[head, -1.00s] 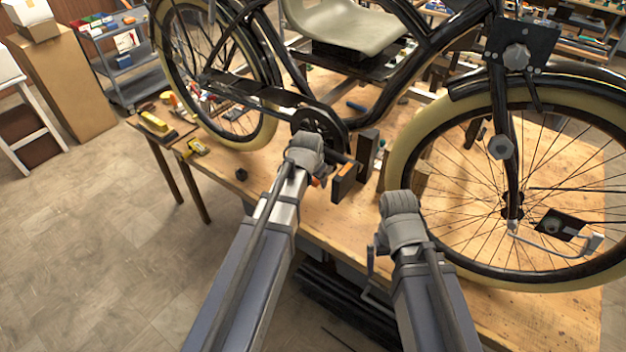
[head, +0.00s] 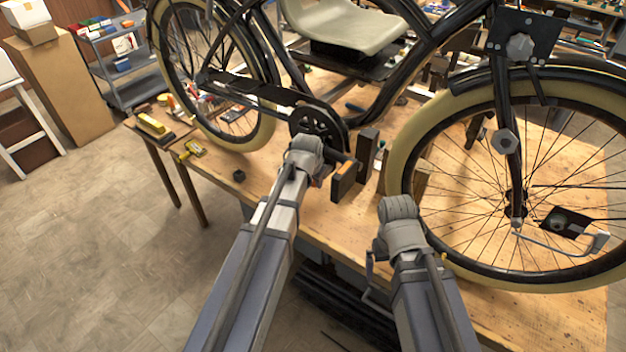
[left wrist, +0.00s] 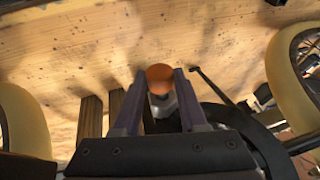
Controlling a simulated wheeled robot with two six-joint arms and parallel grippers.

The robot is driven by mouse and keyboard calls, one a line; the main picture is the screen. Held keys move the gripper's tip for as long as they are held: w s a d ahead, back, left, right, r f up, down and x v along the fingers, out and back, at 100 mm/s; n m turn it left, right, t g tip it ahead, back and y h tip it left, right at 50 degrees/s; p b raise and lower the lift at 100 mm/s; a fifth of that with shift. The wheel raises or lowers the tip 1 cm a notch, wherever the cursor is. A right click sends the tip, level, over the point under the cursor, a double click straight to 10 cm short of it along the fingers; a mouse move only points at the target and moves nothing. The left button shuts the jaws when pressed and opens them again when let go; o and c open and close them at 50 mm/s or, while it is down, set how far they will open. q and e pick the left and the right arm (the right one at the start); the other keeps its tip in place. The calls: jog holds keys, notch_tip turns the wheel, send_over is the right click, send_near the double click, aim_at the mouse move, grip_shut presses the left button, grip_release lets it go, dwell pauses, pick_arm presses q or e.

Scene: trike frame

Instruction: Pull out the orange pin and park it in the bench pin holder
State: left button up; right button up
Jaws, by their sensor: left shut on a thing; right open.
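The orange pin (left wrist: 160,76) shows in the left wrist view as a round orange head on a grey body. My left gripper (left wrist: 161,90) is shut on it, one finger on each side. In the head view my left gripper (head: 318,172) is beside the bike's crank, and its hand mostly hides the pin. Whether the pin still sits in the frame cannot be told. A dark upright block with an orange patch (head: 345,181) stands just right of this gripper; it may be the pin holder. My right gripper (head: 374,258) is open and empty near the bench's front edge.
The bike's chainring (head: 318,128) and front wheel (head: 408,150) stand close to both arms. A taller dark block (head: 368,146) stands behind the orange-patched one. The wooden bench (head: 330,222) is bare in front of the blocks.

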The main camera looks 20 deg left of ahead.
pick_arm(q)
grip_shut()
jog(key=shift+s, duration=0.1)
jog(key=shift+s+a+f+b, duration=0.1)
jog(key=shift+s+a, duration=0.2)
jog(key=shift+s, duration=0.55)
jog(key=shift+s+a+f+b, duration=0.1)
jog(key=shift+s+a, duration=0.25)
jog(key=shift+s, duration=0.45)
jog(key=shift+s+a+f+b, duration=0.1)
jog(key=shift+s+a, duration=0.2)
jog(key=shift+s, duration=0.55)
